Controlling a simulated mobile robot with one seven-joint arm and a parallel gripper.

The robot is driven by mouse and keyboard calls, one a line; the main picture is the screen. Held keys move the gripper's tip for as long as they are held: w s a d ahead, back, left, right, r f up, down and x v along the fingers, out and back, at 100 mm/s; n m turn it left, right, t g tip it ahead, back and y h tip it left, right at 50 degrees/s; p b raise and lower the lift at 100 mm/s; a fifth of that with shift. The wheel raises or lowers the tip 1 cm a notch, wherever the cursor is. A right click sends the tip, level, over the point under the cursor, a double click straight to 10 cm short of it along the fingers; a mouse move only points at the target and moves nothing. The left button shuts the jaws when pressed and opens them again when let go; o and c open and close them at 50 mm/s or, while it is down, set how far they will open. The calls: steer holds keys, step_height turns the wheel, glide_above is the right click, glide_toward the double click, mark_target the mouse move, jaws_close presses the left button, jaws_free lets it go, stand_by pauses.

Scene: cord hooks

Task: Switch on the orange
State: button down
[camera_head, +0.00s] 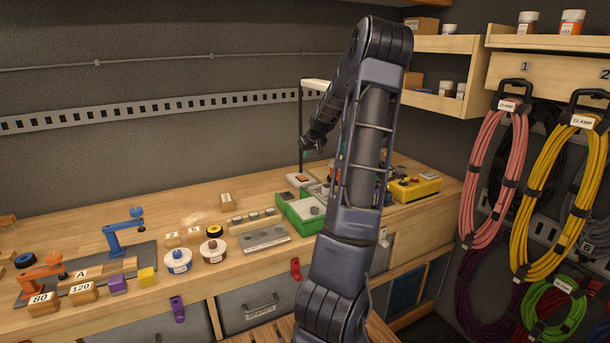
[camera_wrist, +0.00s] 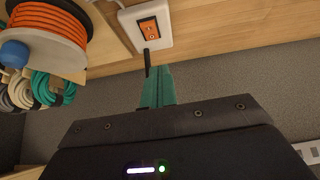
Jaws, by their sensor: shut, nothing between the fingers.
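The orange switch (camera_wrist: 149,29) sits on a white base plate on the wooden bench, in the upper middle of the wrist view. In the head view the orange switch (camera_head: 302,179) is small, on the white base (camera_head: 294,183) under a thin dark post. Whether it is on or off I cannot tell. My gripper (camera_wrist: 158,82) shows teal fingers pressed together and empty, just short of the white base and apart from the switch in the picture. In the head view my gripper (camera_head: 309,155) hangs above the bench near the post, partly blurred by its small size.
An orange cord reel (camera_wrist: 42,22) with a blue hub stands close left of the switch in the wrist view, with coiled cords beside it. A green tray (camera_head: 290,207) and a yellow box (camera_head: 415,187) lie nearby. Coiled cords (camera_head: 492,165) hang at the right.

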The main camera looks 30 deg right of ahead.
steer(key=shift+w+d+f, duration=0.15)
steer(key=shift+w+d, duration=0.05)
steer(key=shift+d, duration=0.3)
steer(key=shift+w+d+f, duration=0.1)
steer(key=shift+w+d, duration=0.05)
steer(key=shift+d, duration=0.35)
glide_above(303, 177)
steer(key=s, duration=0.2)
steer(key=f, duration=0.8)
steer(key=shift+s+a+f, duration=0.1)
steer(key=shift+a+f, duration=0.1)
steer(key=shift+a, duration=0.05)
steer(key=shift+s+f, duration=0.15)
steer(key=shift+f, duration=0.4)
steer(key=shift+s+f, duration=0.15)
steer(key=shift+f, duration=0.4)
steer(key=shift+s+f, duration=0.1)
steer(key=shift+f, duration=0.6)
